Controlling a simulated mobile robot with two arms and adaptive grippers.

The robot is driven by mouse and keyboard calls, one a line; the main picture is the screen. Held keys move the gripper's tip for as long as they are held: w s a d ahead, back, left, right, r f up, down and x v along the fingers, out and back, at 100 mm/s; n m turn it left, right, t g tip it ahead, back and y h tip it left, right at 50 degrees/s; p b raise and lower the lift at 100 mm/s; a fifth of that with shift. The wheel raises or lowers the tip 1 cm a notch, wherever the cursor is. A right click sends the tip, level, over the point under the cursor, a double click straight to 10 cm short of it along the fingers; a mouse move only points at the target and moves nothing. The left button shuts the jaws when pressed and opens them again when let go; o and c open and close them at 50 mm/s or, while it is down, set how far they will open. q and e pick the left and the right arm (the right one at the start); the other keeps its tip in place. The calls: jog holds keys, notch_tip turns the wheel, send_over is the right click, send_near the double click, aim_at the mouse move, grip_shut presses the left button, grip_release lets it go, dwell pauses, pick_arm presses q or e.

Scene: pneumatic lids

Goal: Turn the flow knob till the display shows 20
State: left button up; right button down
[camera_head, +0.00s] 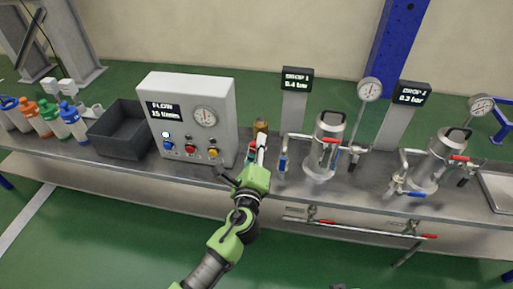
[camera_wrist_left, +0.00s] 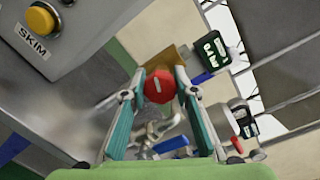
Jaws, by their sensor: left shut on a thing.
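The flow display (camera_head: 164,111) on the grey control box reads FLOW and what looks like 15 l/min. A red, many-sided knob (camera_wrist_left: 159,86) with a white mark is between the fingertips of my left gripper (camera_wrist_left: 157,84) in the wrist view. The gripper is shut on it, one finger at each side. In the head view my left gripper (camera_head: 261,150) is just right of the control box, in front of a brown block (camera_head: 261,127). The knob is mostly hidden there by the fingers. My right gripper is not in view.
The control box (camera_head: 223,105) carries a round gauge (camera_head: 204,117) and blue, red and yellow buttons. A dark open bin (camera_head: 124,133) and several bottles stand left of it. Two metal vessels (camera_head: 326,147) with red and blue valve handles stand to the right, with pressure displays behind.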

pick_arm(q)
jog(key=n, duration=0.2)
jog(key=shift+f+n+b, duration=0.1)
jog(key=shift+n+b, duration=0.2)
jog(key=shift+n, duration=0.1)
jog(key=shift+n+g, duration=0.3)
jog(key=shift+n, duration=1.2)
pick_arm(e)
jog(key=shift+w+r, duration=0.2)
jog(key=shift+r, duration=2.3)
pick_arm(q)
jog(key=o, duration=1.1)
